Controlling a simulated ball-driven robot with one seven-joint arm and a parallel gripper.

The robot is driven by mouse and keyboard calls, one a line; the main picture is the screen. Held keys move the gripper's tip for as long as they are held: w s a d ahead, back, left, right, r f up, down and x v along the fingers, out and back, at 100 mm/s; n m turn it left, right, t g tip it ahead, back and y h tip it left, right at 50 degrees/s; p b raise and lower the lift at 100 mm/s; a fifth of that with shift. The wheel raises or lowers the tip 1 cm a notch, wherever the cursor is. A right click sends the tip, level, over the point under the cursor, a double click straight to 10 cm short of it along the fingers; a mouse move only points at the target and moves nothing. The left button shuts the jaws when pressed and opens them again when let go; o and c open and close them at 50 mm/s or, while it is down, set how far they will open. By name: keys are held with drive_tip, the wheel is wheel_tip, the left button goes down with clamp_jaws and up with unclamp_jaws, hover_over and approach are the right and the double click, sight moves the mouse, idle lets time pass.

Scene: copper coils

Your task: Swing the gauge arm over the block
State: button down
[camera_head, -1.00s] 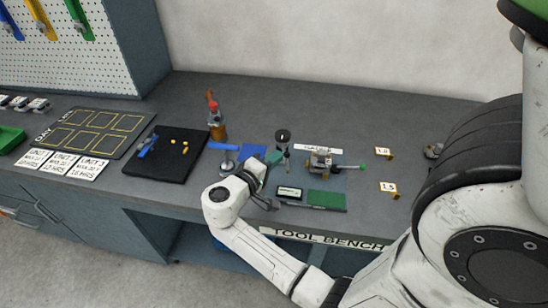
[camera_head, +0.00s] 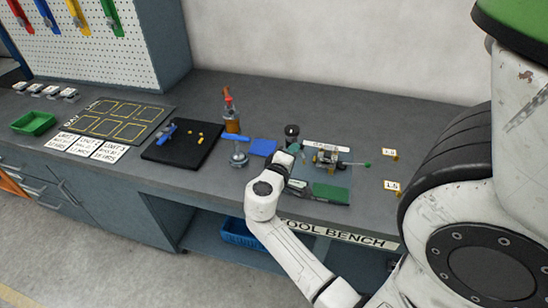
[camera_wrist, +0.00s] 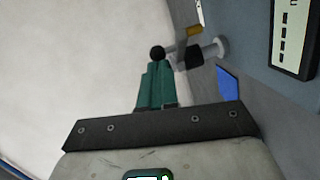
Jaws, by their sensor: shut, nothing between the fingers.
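In the head view, a dark round-topped gauge post (camera_head: 292,131) stands behind my gripper (camera_head: 294,148). A small metal block-like assembly (camera_head: 326,157) sits to its right on a grey-blue mat, with a green-tipped rod (camera_head: 361,164) sticking out rightward. In the wrist view, my teal fingers (camera_wrist: 157,85) are shut and empty. A black ball knob (camera_wrist: 157,53) is just at their tips; contact cannot be told. A grey arm with a brass-coloured end (camera_wrist: 192,31) and a pale cylinder (camera_wrist: 210,50) lie right of it. My wrist hides part of the gauge base.
Bench right of the mat is mostly clear.

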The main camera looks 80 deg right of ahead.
drive_tip(key=s+n+t, duration=0.1)
drive_tip(key=t, duration=0.1)
drive_tip(key=s+n+t, duration=0.1)
drive_tip(key=t, duration=0.1)
drive_tip(key=shift+s+d+n, duration=0.35)
drive_tip(key=shift+s+n, duration=0.05)
drive_tip(key=shift+s+d+n+t, duration=1.5)
drive_tip(key=shift+s+d+t, duration=0.35)
drive_tip(key=shift+t, duration=0.35)
drive_tip(key=shift+s, duration=0.1)
drive_tip(key=shift+a, duration=0.1)
